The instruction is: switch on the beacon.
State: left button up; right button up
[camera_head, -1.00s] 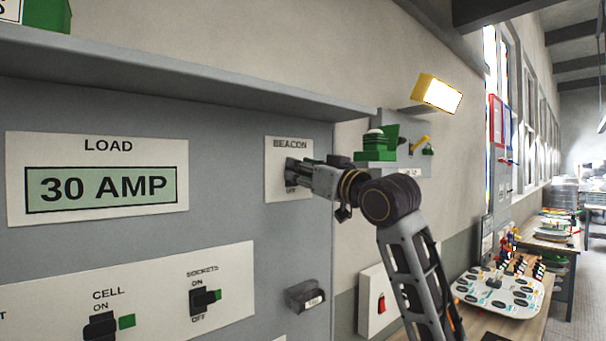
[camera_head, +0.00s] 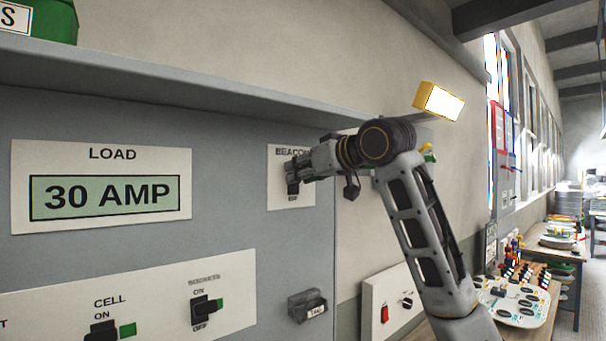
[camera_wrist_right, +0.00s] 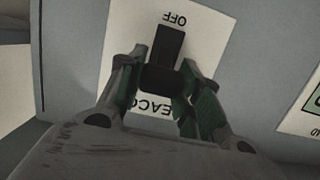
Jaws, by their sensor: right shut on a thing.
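The beacon panel is a white plate (camera_head: 277,200) labelled BEACON on the grey cabinet, with a black switch (camera_head: 292,187) on it. My right gripper (camera_head: 293,168) is at this switch. In the right wrist view, the plate appears upside down, with OFF at the top and BEACON partly covered at the bottom. There the two fingers (camera_wrist_right: 160,95) are shut around the black switch (camera_wrist_right: 168,45), whose black part extends towards OFF. The ON label is hidden, so the switch's position is hard to tell. My left gripper is not in view.
A LOAD sign (camera_head: 100,187) reads 30 AMP. CELL (camera_head: 102,331) and SOCKETS (camera_head: 200,310) switches are below it. A grey shelf ledge (camera_head: 180,85) juts out above. A lit yellow-framed lamp (camera_head: 438,101) is on the wall. Benches with parts stand at the right.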

dwell(0.4)
jog(key=o, duration=1.1)
jog(key=shift+c, duration=0.2)
jog(key=shift+s+d, duration=0.1)
jog(key=v, duration=1.1)
jog(key=shift+s+r, duration=0.25)
jog(key=shift+s, duration=0.05)
jog(key=shift+d+f, duration=0.1)
jog(key=shift+d, duration=0.05)
